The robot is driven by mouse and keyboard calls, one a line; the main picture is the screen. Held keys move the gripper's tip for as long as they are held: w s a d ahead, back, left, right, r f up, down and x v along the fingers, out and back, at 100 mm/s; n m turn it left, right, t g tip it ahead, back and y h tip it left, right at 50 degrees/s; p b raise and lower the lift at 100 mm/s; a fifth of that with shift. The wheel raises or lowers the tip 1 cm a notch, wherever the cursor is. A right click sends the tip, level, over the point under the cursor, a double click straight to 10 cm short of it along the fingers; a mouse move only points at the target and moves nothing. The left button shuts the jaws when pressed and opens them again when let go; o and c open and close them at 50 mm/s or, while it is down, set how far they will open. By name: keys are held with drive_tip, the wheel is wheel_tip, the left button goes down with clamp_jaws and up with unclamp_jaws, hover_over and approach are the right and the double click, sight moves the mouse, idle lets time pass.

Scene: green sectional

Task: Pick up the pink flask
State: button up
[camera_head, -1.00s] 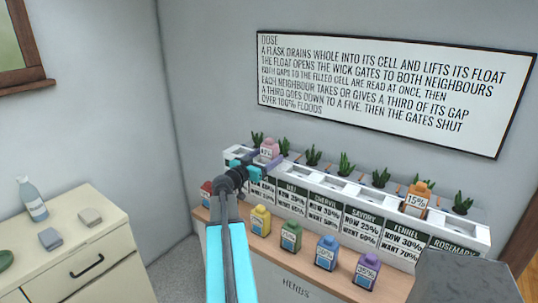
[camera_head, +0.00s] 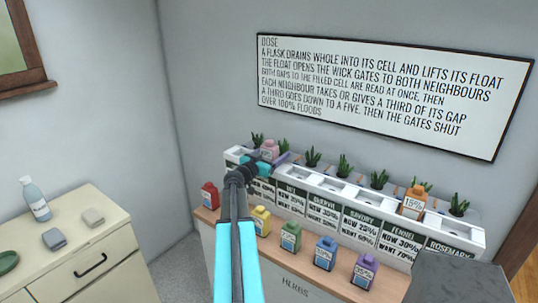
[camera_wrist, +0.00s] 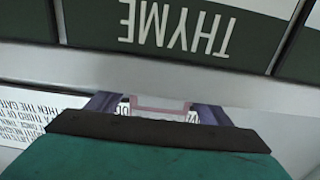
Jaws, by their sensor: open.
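The pink flask (camera_head: 269,150) stands at the left end of the white planter, at its back, in the head view. Its lower part is hidden by my gripper (camera_head: 267,160). My gripper is open, with its lavender fingers reaching to either side of the flask; I cannot tell whether they touch it. In the wrist view a pink edge of the flask (camera_wrist: 163,103) shows between the two purple fingers of my gripper (camera_wrist: 160,108), mostly hidden behind the dark gripper body.
The white planter (camera_head: 440,221) has several cells, plants and labels; an orange flask (camera_head: 413,203) stands at its right. Red (camera_head: 209,195), yellow (camera_head: 260,221), green (camera_head: 290,237), blue (camera_head: 325,252) and purple (camera_head: 364,271) flasks line the front ledge. A sign hangs above.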

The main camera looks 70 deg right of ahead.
drive_tip(key=shift+d, duration=0.3)
drive_tip(key=shift+s, duration=0.1)
drive_tip(key=c, duration=1.3)
drive_tip(key=shift+r, duration=0.1)
drive_tip(key=shift+r+b, duration=1.45)
drive_tip(key=shift+r, duration=3.45)
